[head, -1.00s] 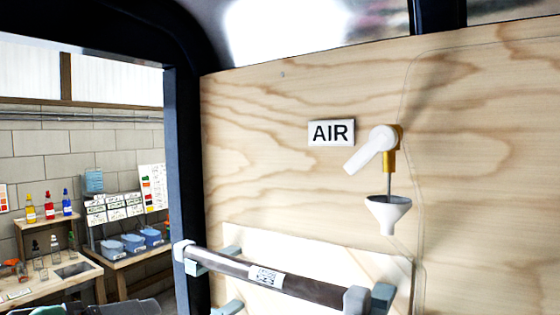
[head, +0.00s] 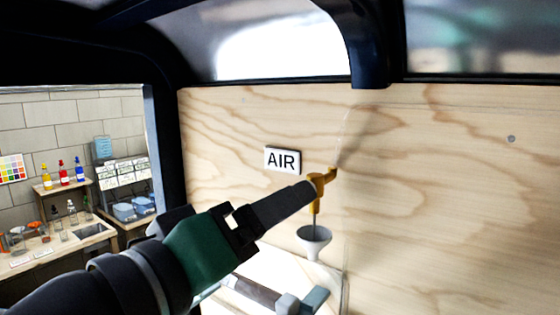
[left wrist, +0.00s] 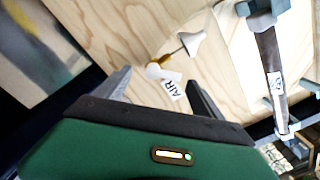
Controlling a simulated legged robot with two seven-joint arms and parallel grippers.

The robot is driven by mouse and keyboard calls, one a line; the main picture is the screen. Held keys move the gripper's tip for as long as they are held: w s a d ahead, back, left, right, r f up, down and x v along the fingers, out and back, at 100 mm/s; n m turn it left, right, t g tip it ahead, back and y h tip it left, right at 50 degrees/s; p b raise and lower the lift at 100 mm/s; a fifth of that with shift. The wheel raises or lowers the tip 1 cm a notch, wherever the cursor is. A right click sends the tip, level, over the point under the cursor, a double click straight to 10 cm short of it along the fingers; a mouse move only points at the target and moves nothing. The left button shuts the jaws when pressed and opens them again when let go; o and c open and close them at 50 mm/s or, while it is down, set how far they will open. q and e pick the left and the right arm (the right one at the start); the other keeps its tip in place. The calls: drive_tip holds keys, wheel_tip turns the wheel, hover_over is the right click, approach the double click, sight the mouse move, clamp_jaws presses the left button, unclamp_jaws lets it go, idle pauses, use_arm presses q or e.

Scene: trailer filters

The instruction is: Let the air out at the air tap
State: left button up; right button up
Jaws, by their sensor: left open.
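The air tap (head: 318,190) is a brass fitting on the plywood wall, beside the white AIR sign (head: 283,160). My left gripper (head: 304,190) reaches in from the lower left, its dark fingers in front of the tap. The tap's white lever is hidden behind them in the head view. In the left wrist view the white lever (left wrist: 154,71) shows at the brass tap, between the two spread fingers, with the sign close by. The gripper is open and holds nothing; I cannot tell whether a finger touches the lever. My right gripper is not in view.
A white funnel (head: 314,241) hangs under the tap on a thin stem. At the left, through an opening with a dark frame, a bench (head: 60,245) with bottles stands in a workshop.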

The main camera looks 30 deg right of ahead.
use_arm(q)
drive_tip(key=w, duration=0.1)
drive_tip(key=w+d+p, duration=0.1)
drive_tip(key=w, duration=0.1)
drive_tip(key=shift+w+d, duration=0.2)
drive_tip(key=shift+s+d+f, duration=0.1)
drive_tip(key=shift+s+d, duration=0.2)
drive_tip(key=shift+d, duration=0.25)
drive_tip(key=shift+c, duration=1)
drive_tip(key=shift+s+d, duration=0.1)
drive_tip(key=shift+d, duration=0.45)
drive_tip(key=c, duration=0.5)
drive_tip(key=shift+w+a, duration=0.15)
drive_tip(key=shift+w, duration=0.05)
drive_tip(key=c, duration=0.7)
drive_tip(key=shift+o, duration=0.2)
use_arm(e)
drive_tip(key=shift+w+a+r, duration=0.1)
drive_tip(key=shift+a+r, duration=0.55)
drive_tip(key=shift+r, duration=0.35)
